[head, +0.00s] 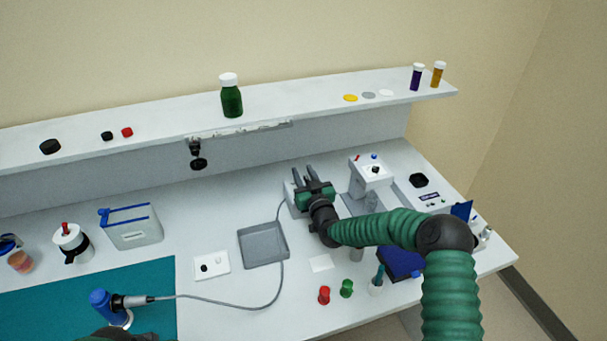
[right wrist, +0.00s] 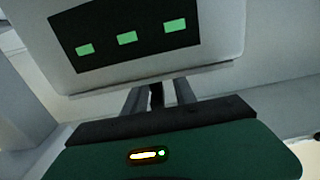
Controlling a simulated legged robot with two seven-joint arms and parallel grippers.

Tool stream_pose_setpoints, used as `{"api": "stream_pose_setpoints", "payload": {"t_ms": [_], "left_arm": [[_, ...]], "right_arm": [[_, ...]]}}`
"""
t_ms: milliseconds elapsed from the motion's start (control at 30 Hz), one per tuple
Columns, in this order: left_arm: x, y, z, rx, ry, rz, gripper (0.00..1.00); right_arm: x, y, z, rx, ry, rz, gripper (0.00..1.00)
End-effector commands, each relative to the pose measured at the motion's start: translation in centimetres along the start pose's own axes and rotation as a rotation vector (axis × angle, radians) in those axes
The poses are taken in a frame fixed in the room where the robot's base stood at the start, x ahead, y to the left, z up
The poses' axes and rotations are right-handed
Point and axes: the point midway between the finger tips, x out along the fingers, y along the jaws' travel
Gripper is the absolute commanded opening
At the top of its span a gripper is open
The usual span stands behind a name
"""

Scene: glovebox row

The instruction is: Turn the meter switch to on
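The meter (head: 290,201) is a grey box at the back of the bench in the head view, mostly hidden behind my right gripper. In the right wrist view its dark display (right wrist: 125,35) shows three short green bars in a pale casing. My right gripper (head: 304,172) is at the meter, its two fingers apart and pointing to the back. In the right wrist view the fingers (right wrist: 156,95) reach under the casing's lower edge, with a narrow dark gap between them. The switch cannot be made out. My left gripper is out of view; only a dark green part of mine shows at the bottom.
A cable runs from the meter to a probe (head: 130,301) by a blue-topped holder. A grey tray (head: 263,256) lies left of my right forearm. A white instrument (head: 372,174) stands close right of the gripper. Red (head: 324,295) and green (head: 346,288) pieces stand in front.

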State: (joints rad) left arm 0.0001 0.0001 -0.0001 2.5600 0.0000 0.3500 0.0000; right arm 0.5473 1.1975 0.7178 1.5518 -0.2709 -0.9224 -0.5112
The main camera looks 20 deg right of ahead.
Motion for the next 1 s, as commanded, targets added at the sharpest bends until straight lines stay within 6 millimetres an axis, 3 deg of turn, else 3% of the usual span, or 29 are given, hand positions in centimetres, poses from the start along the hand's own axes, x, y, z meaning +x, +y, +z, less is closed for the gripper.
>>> {"api": "stream_pose_setpoints", "payload": {"t_ms": [167, 400, 1000], "left_arm": [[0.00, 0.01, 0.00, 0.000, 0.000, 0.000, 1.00], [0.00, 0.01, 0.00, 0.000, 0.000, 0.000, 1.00], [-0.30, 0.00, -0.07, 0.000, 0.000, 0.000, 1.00]], "right_arm": [[-0.03, -0.01, -0.01, 0.000, 0.000, 0.000, 0.31], [-0.03, 0.00, 0.02, 0.000, -0.001, 0.000, 0.00], [-0.03, 0.08, -0.14, -0.001, 0.001, 0.072, 0.00]]}}
